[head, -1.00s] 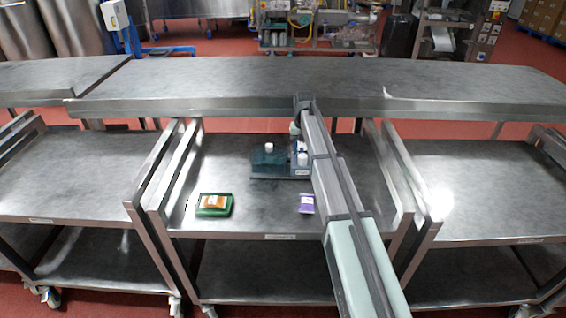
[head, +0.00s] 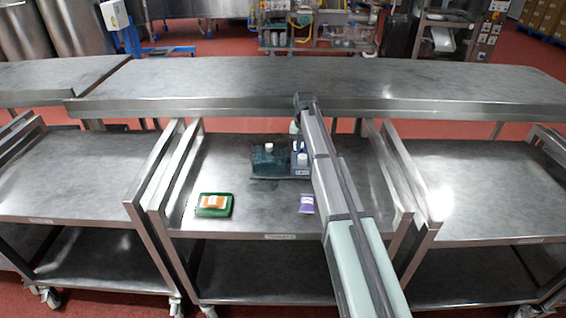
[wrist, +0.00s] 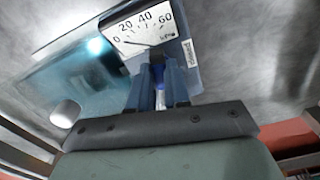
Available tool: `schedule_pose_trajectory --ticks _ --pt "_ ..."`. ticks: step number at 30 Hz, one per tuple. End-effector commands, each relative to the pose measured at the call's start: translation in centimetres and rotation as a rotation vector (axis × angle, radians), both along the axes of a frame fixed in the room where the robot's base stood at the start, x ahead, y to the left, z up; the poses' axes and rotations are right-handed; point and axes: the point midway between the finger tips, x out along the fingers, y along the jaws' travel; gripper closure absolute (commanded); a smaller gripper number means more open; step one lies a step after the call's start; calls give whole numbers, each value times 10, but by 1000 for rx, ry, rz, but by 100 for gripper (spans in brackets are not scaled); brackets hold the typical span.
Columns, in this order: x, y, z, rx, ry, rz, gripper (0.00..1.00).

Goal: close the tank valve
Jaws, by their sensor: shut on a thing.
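The tank is a dark teal see-through box (head: 268,162) on the middle cart, with a white cap on top. It also shows at the left in the wrist view (wrist: 88,85). A white gauge (wrist: 142,28), marked 0 to 60 kPa, stands beyond my fingers; its needle lies toward the low side. My gripper (wrist: 158,72) is shut on a blue part (wrist: 160,78), seemingly the valve handle, between its two fingers. The fingers hide much of it, so its exact angle cannot be told. In the head view my arm hides the gripper's hold.
A green tray (head: 214,205) with an orange-and-white packet lies at the cart's front left. A purple packet (head: 306,204) lies near my arm. A long steel table (head: 220,85) runs behind. The cart top between the green tray and the purple packet is clear.

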Motion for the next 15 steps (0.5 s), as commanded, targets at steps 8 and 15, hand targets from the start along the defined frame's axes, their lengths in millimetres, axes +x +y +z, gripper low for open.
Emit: schedule_pose_trajectory --ticks 8,15 --pt "0 2 0 4 -1 -135 100" --pt "0 3 0 5 -1 -262 100"
